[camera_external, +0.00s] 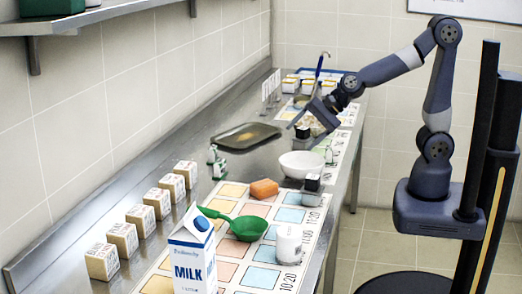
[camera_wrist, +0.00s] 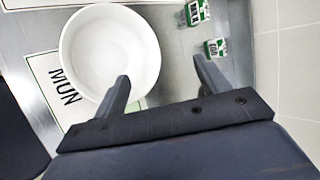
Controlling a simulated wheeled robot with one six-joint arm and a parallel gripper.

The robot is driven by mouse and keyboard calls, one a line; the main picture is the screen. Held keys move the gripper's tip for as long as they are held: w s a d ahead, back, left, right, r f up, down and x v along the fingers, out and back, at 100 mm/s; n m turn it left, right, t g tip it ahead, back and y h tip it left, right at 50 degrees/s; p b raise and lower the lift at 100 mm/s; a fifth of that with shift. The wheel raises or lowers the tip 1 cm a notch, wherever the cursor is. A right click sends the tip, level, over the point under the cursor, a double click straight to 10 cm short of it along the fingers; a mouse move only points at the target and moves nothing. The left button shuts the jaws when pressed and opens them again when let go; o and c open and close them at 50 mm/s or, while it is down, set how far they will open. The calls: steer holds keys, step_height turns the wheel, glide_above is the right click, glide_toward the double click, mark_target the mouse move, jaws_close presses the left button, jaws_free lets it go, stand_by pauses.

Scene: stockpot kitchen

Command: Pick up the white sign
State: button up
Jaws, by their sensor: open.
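White upright cards (camera_external: 270,88) stand toward the far end of the counter in the external view, left of my gripper; they look like the white sign, but they are small there and I cannot read them. I do not see them in the wrist view. My gripper (camera_external: 303,119) is above the counter, beyond the white bowl (camera_external: 302,164). In the wrist view my gripper (camera_wrist: 160,71) has its two fingers apart with nothing between them. The bowl (camera_wrist: 108,48) lies beside and beneath the left finger there.
Small green-and-white items (camera_wrist: 214,47) stand near the right finger. A dark tray (camera_external: 246,136) lies by the wall side. A shelf (camera_external: 90,17) overhangs the left.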

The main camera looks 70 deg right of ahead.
steer(key=n+g, duration=0.1)
steer(key=n, duration=0.3)
step_height(320, 180, up, 2)
steer(key=n+g+h, duration=0.4)
steer(key=n+g, duration=0.3)
steer(key=n, duration=0.7)
glide_above(329, 147)
steer(key=f, duration=0.2)
steer(key=f+b, duration=0.1)
steer(key=f, duration=0.2)
steer(key=shift+s+a+f, duration=0.1)
steer(key=shift+s+f, duration=0.15)
steer(key=shift+f, duration=0.05)
steer(key=f, duration=0.4)
steer(key=shift+w+f+b, duration=0.25)
steer(key=shift+f+b, duration=0.1)
steer(key=shift+f, duration=0.05)
steer(key=shift+c, duration=0.3)
steer(key=c, duration=1)
